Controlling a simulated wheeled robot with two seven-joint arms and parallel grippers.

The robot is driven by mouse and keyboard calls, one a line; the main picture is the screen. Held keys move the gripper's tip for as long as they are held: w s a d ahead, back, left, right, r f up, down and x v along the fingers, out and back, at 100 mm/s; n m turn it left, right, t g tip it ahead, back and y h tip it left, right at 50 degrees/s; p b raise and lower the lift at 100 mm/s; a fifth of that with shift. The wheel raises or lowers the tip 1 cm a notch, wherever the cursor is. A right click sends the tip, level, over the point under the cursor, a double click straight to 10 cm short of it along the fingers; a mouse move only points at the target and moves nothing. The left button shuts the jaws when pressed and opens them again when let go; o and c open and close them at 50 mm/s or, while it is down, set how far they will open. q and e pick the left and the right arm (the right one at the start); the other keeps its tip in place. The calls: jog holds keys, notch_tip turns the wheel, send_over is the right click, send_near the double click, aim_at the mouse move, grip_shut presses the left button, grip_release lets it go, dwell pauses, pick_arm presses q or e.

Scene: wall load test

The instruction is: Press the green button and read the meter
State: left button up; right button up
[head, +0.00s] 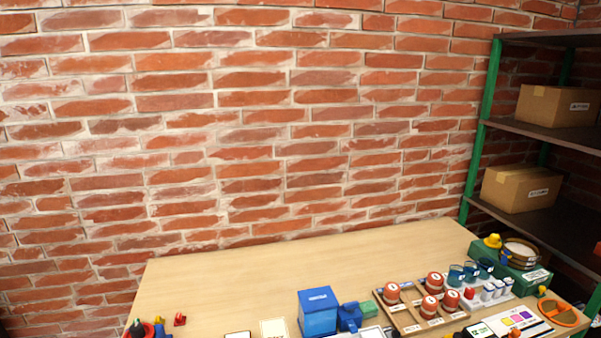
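I cannot make out a green button or a meter for sure in the head view. A small green block (369,309) lies on the table beside a blue object (349,316), but I cannot tell whether it is a button. A small black-and-white item (479,331) at the bottom edge is partly cut off, and I cannot tell what it is. Neither of my grippers is in view.
Shelves (545,135) hold cartons.

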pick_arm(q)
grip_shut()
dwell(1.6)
